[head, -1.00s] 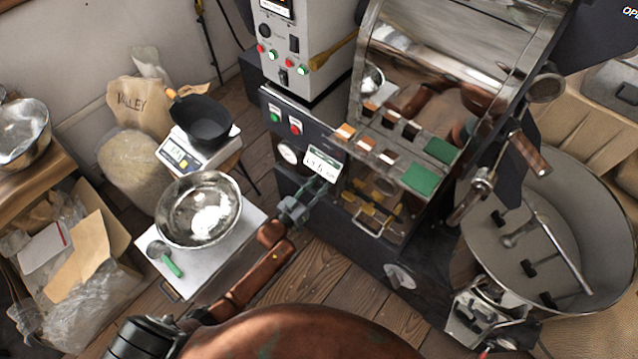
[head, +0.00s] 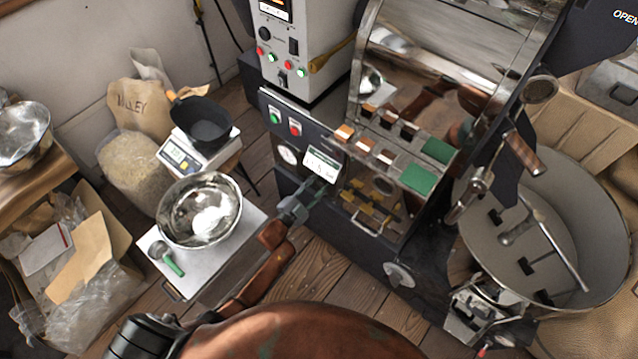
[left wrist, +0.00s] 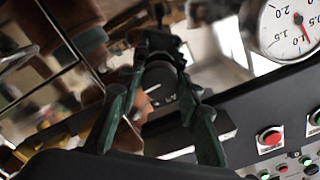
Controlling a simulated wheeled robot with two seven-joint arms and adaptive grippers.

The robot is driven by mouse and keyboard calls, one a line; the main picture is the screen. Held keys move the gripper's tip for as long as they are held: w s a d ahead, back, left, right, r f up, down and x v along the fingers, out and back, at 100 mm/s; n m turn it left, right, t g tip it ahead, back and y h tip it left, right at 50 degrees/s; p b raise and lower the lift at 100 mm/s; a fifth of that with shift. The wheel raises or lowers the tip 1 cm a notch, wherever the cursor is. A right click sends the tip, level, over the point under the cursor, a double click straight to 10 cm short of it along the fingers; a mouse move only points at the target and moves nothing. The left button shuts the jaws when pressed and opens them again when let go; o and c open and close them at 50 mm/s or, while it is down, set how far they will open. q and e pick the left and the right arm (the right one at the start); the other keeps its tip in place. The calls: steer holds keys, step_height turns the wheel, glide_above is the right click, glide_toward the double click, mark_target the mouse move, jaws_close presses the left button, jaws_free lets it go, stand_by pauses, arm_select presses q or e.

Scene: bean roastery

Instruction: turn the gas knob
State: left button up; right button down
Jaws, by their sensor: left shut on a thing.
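The gas knob (left wrist: 160,76) is round and black with a pale pointer line, seen in the left wrist view. My left gripper (left wrist: 158,92) has its green fingers on either side of the knob, shut on it. In the head view my left gripper (head: 320,186) reaches the dark front panel of the roaster, just below a white label card (head: 322,164). The knob is hidden behind the gripper there. My right gripper is in neither view.
A pressure gauge (left wrist: 290,25) and a red button (left wrist: 270,137) are near the knob. A steel bowl (head: 200,210) and a green-handled scoop (head: 168,258) are on a white-topped stand left of my arm. A round cooling tray (head: 600,225) stands at right.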

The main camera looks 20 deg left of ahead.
arm_select(q)
steer(key=shift+m, duration=1.2)
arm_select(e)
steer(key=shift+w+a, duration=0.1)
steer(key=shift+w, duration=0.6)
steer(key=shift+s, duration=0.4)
arm_select(q)
steer(key=o, duration=1.2)
steer(key=shift+c, duration=0.2)
steer(key=v, duration=1.2)
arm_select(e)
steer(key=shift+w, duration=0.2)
